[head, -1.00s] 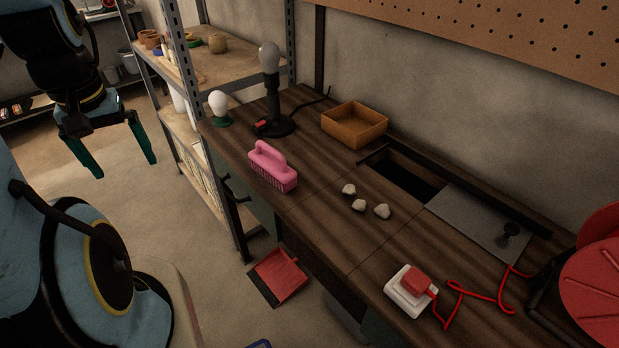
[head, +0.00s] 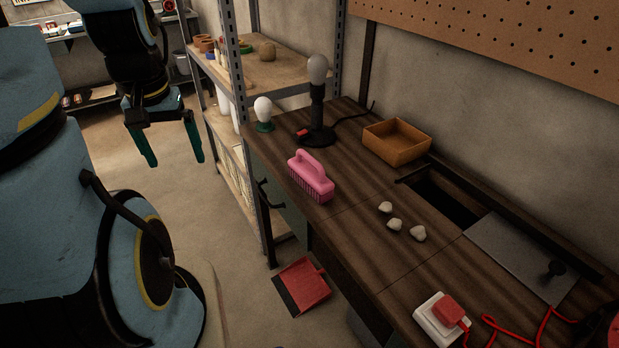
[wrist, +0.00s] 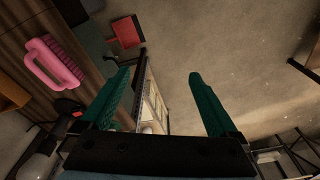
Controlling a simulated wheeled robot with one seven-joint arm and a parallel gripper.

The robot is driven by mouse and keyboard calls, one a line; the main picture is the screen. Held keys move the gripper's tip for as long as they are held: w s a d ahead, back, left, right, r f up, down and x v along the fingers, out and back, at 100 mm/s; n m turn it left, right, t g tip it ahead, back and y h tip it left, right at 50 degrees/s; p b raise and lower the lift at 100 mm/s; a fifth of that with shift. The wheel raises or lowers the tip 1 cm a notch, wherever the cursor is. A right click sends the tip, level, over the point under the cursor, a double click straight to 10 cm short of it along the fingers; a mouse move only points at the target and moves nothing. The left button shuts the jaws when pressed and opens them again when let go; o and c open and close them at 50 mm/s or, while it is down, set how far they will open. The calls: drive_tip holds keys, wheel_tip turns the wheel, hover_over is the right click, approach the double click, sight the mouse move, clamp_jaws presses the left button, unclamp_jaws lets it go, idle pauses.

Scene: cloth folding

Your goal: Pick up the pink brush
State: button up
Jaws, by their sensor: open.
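The pink brush (head: 311,176) lies bristles down on the dark wooden workbench, near its front edge, with its handle loop on top. It also shows at the left of the wrist view (wrist: 54,63). My gripper (head: 174,163) is open and empty. It hangs over the floor in front of the shelf, to the left of the brush and well apart from it. In the wrist view its two green fingers (wrist: 160,84) are spread with nothing between them.
On the workbench (head: 350,213) stand a black lamp (head: 317,110), a white bulb on a green base (head: 263,113), a wooden box (head: 397,141) and several pale stones (head: 394,224). A metal-post shelf (head: 234,90) stands left of the bench. A red dustpan (head: 303,285) lies on the floor.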

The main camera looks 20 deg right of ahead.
drive_tip(key=w+d+f+m+b, duration=0.2)
drive_tip(key=w+d+m, duration=0.1)
drive_tip(key=d+m, duration=0.55)
drive_tip(key=m+t+y+b, duration=0.25)
drive_tip(key=m+b, duration=0.25)
drive_tip(key=m, duration=1.8)
approach(306, 166)
drive_tip(key=shift+y, duration=0.45)
drive_tip(key=p+x, duration=0.1)
drive_tip(key=x, duration=0.3)
drive_tip(key=shift+f, duration=0.25)
drive_tip(key=shift+n, duration=0.25)
drive_tip(key=shift+d+p+x, duration=0.15)
drive_tip(key=shift+p+x, duration=0.3)
drive_tip(key=shift+x, duration=0.85)
drive_tip(key=shift+d+p+x, duration=0.1)
drive_tip(key=shift+p+x, duration=0.3)
drive_tip(key=shift+x, duration=0.9)
drive_tip(key=shift+w, duration=0.15)
drive_tip(key=shift+c, duration=0.3)
clamp_jaws()
